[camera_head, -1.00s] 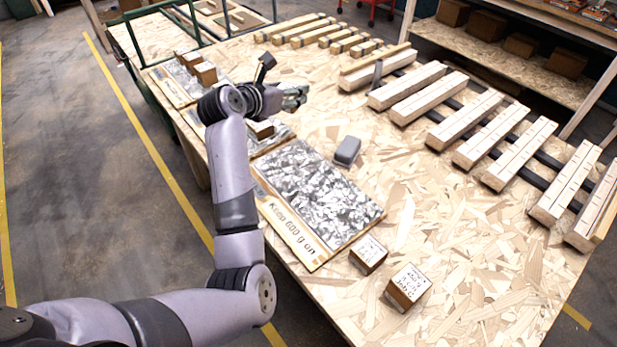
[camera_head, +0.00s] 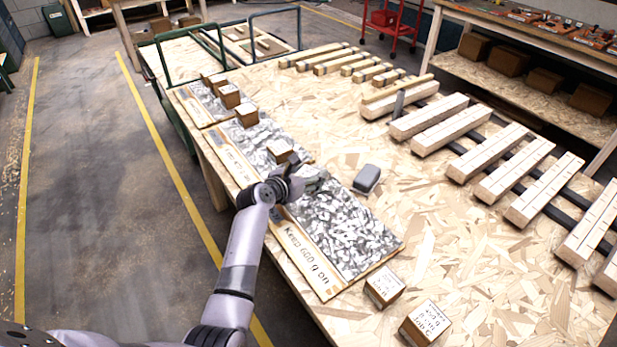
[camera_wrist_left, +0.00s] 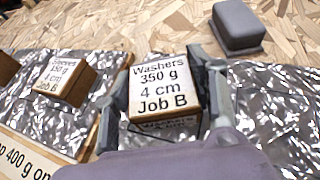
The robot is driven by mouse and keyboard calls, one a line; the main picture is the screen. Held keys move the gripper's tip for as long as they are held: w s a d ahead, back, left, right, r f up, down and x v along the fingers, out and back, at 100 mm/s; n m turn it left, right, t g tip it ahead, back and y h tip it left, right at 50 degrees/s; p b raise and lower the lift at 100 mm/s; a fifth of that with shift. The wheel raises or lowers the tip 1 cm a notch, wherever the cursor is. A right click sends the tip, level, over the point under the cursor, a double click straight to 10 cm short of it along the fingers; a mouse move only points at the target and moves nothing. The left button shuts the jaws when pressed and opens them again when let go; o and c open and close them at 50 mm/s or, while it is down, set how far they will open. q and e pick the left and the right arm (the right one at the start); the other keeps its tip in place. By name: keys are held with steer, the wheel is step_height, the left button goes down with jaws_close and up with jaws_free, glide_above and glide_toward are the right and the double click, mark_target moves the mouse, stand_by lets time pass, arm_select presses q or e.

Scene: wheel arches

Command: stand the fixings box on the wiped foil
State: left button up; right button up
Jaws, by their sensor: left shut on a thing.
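My left gripper (camera_head: 316,180) is shut on a small brown box (camera_wrist_left: 158,85) with a white label reading "Washers 350 g 4 cm Job B". One finger stands on each side of it in the wrist view. In the head view my gripper hides the box. The gripper is at the far end of the nearest crinkled foil (camera_head: 345,225), on a board reading "Keep 600 g on". A middle foil (camera_head: 262,138) lies beyond; its board reads "400 g on" in the wrist view. I cannot tell which foil is wiped. My right gripper is not in view.
A box labelled Sleeves (camera_wrist_left: 65,78) stands on the foil left of my gripper. A grey block (camera_head: 367,178) sits on bare board. Two labelled boxes, one (camera_head: 384,287) and another (camera_head: 425,322), stand near the front. Slatted timber (camera_head: 500,165) lies right.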

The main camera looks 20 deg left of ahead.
arm_select(q)
steer(key=shift+w+f, duration=0.1)
steer(key=shift+f, duration=0.2)
steer(key=shift+f, duration=0.1)
steer(key=o, duration=1.5)
steer(key=shift+c, duration=0.2)
steer(key=shift+s+a, duration=0.1)
steer(key=shift+s, duration=0.25)
steer(key=p+v, duration=0.1)
steer(key=v, duration=1)
steer(key=shift+s+a+r, duration=0.1)
steer(key=shift+s+r, duration=0.1)
steer(key=shift+s, duration=0.05)
